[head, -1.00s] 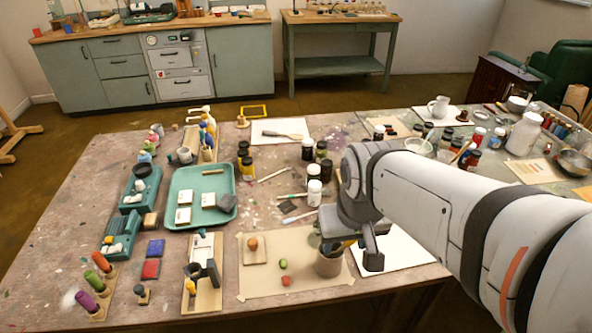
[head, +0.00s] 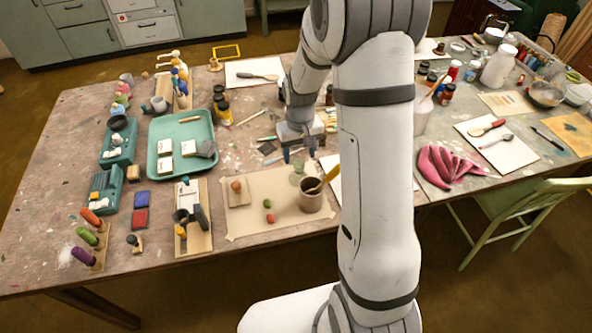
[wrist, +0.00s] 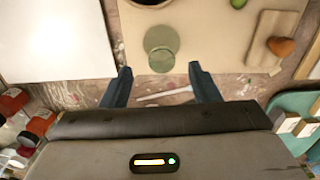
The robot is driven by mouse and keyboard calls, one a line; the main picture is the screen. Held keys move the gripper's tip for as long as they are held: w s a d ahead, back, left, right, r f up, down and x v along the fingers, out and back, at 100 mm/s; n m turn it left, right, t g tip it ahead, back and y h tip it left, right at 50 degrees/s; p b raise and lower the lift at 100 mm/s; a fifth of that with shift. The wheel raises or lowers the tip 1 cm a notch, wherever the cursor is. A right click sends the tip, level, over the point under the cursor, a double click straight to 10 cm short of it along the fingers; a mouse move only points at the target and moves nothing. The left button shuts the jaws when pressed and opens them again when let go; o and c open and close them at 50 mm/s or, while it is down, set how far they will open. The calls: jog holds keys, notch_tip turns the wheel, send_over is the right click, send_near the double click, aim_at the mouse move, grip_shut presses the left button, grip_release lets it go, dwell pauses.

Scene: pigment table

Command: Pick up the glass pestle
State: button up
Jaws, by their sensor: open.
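A clear greenish glass piece with a round foot and a round top, which looks like the glass pestle (wrist: 161,46), stands on the brown paper mat (wrist: 205,15). In the head view the pestle (head: 297,174) shows faintly beside a brown pot (head: 311,200) and below my gripper (head: 299,156). My gripper (wrist: 159,70) is open and empty, pointing down. In the wrist view the pestle lies just beyond the fingertips, in line with the gap between them. I cannot tell the height between fingers and pestle.
A pale thin stick (wrist: 167,95) lies on the table between the fingers in the wrist view. A white sheet (wrist: 55,40) lies left of them. A wooden block with an orange lump (wrist: 282,46) and a teal tray (wrist: 290,105) are at right.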

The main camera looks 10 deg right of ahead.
aim_at(299, 162)
notch_tip(299, 162, down, 7)
jog(key=shift+a+p, duration=0.1)
jog(key=shift+p, duration=0.35)
jog(key=shift+c, duration=0.4)
jog(key=c, duration=1.1)
